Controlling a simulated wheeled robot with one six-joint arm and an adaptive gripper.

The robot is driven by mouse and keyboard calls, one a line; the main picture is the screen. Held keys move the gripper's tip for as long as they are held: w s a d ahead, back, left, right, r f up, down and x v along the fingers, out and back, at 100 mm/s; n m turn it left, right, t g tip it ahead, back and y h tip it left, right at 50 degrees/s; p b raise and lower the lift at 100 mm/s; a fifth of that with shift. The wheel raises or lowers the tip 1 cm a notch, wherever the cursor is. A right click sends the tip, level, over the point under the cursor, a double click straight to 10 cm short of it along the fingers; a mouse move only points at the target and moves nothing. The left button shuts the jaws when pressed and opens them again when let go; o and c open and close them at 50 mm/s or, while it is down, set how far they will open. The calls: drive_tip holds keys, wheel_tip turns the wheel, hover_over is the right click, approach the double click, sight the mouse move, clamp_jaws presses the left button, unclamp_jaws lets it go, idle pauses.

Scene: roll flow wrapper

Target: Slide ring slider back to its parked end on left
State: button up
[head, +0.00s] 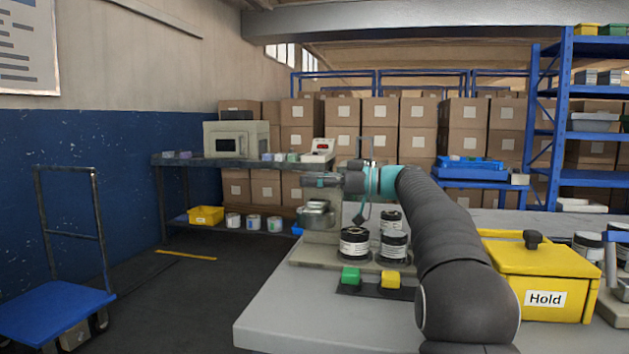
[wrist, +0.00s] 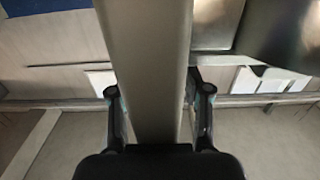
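My gripper (head: 318,180) reaches over the far left part of the bench machine in the head view, pointing left. In the wrist view its two fingers (wrist: 158,92) are spread wide, one on each side of a broad grey post (wrist: 150,50). I cannot tell whether either finger touches the post. A shiny metal part (head: 317,214) of the machine sits below my gripper; a dark shiny rounded part (wrist: 290,35) shows at the upper right in the wrist view. I cannot clearly pick out the ring slider; my arm and gripper hide part of the machine.
Several dark jars (head: 354,244) stand on the machine's base. Green (head: 350,276) and yellow (head: 390,280) blocks sit in front of them. A yellow "Hold" box (head: 542,284) stands right of my arm. The bench's front left corner (head: 280,325) is clear.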

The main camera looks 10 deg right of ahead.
drive_tip(key=shift+d, duration=0.15)
drive_tip(key=v, duration=1.2)
